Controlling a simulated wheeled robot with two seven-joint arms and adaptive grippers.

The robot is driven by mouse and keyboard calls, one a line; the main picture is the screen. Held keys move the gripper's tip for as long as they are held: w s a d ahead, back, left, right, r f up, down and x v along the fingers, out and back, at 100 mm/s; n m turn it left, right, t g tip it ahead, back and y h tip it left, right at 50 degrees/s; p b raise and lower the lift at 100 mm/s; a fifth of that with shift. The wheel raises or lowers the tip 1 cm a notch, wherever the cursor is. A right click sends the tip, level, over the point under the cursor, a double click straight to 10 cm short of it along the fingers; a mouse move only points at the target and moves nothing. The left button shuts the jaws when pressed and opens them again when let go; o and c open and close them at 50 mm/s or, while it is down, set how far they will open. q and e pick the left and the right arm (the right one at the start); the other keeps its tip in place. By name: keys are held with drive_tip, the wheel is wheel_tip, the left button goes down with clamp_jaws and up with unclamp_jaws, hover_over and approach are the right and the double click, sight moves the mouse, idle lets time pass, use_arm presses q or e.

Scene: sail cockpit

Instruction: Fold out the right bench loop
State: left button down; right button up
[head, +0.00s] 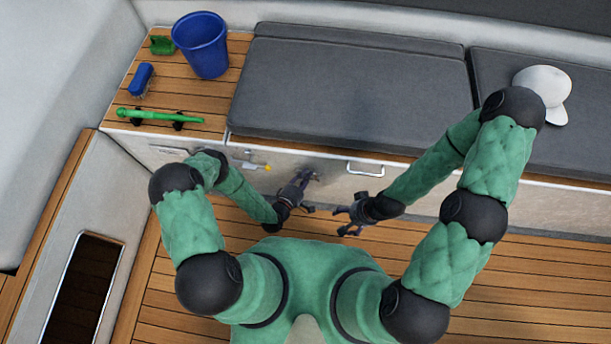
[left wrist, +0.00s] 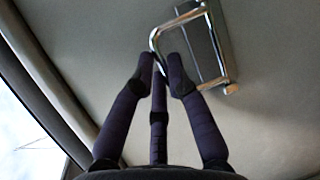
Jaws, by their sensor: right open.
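A shiny metal loop (head: 365,168) is on the pale bench front, under the cushions right of centre. A metal loop on a dark backing plate also shows large in the left wrist view (left wrist: 232,66); it looks like the same one, and its angle from the panel is hard to judge. My left gripper (head: 303,184) is near the bench front, left of the loop. In the left wrist view its fingers (left wrist: 161,62) converge at the loop's left end, with a small gap between tips; I cannot tell whether they touch it. My right gripper (head: 343,218) is open and empty, below the loop.
A blue bucket (head: 203,46), blue brush (head: 142,79) and green-handled tool (head: 160,116) lie on the wooden top. A white cap (head: 543,86) rests on the right cushion.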

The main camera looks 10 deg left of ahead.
idle(0.3)
use_arm(q)
drive_tip(key=shift+s+f+m+t+h, duration=0.35)
drive_tip(key=shift+s+m+t+h, duration=0.15)
drive_tip(key=shift+t, duration=0.4)
drive_tip(key=shift+s+f+m+t+h, duration=0.35)
drive_tip(key=shift+s+m+t+h, duration=0.15)
drive_tip(key=shift+t, duration=0.4)
drive_tip(key=shift+s+f+m+t+h, duration=0.4)
drive_tip(key=shift+s+m+t, duration=0.15)
drive_tip(key=shift+t, duration=0.35)
drive_tip(key=c, duration=1.5)
unclamp_jaws()
drive_tip(key=shift+s, duration=0.1)
drive_tip(key=v, duration=1.2)
drive_tip(key=shift+f, duration=0.25)
